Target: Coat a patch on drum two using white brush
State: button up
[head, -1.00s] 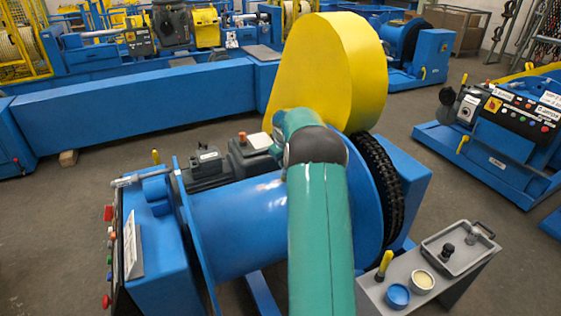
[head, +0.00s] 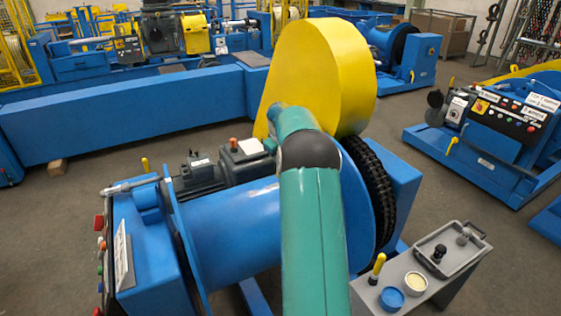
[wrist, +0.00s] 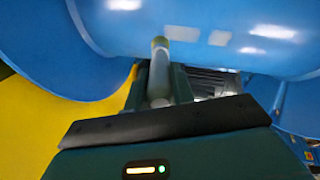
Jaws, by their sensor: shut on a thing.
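In the wrist view my gripper (wrist: 161,78) is shut on a pale, whitish brush handle (wrist: 159,82) with an olive-yellow end. That end is close to the blue drum (wrist: 215,65); I cannot tell whether it touches. Pale square patches (wrist: 218,38) show on the drum surface; I cannot tell whether they are coating or reflections. In the head view a blue drum (head: 225,225) lies in front of me, partly hidden by my green arm. My gripper and the brush are hidden there. No drum number is readable.
A yellow guard (head: 330,75) and a black chain (head: 368,185) stand at the drum's right end. A grey stand (head: 365,290) at lower right carries a blue pot (head: 391,298), a cream pot (head: 416,281), a yellow-handled tool (head: 377,268) and a tray (head: 425,238). A control panel (head: 122,255) is at left.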

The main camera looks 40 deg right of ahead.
jog(key=shift+r, duration=1.1)
jog(key=shift+r, duration=1.5)
jog(key=shift+d+f, duration=0.1)
jog(key=shift+f, duration=0.75)
jog(key=shift+w, duration=0.1)
